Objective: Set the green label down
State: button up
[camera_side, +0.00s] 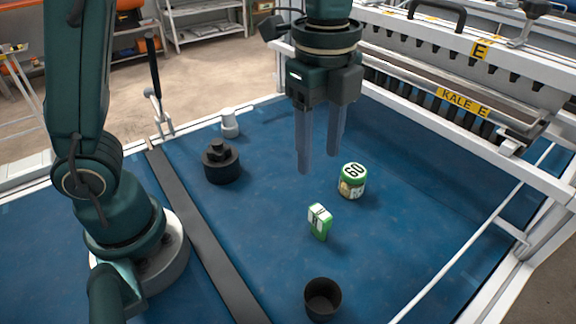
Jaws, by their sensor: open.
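A small green and white label block (319,222) stands upright on the blue work surface, near the middle of the view. My gripper (320,160) is above and behind it, pointing down with its two long fingers apart and nothing between them. The fingertips are clear of the label block. A round green and white container marked 60 (352,181) stands behind and to the right of the label block, close to the right fingertip in the picture.
A black cup (322,299) stands at the front. A black stepped knob (220,161) and a white cylinder (230,123) stand at the back left. A dark strip (205,240) crosses the blue surface (420,220). The seeder machine (470,95) borders the back right.

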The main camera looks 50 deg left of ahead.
jog(key=s+a+n+t, duration=0.5)
jog(key=s+a+n, duration=0.3)
jog(key=n, duration=0.9)
jog(key=shift+s, duration=0.9)
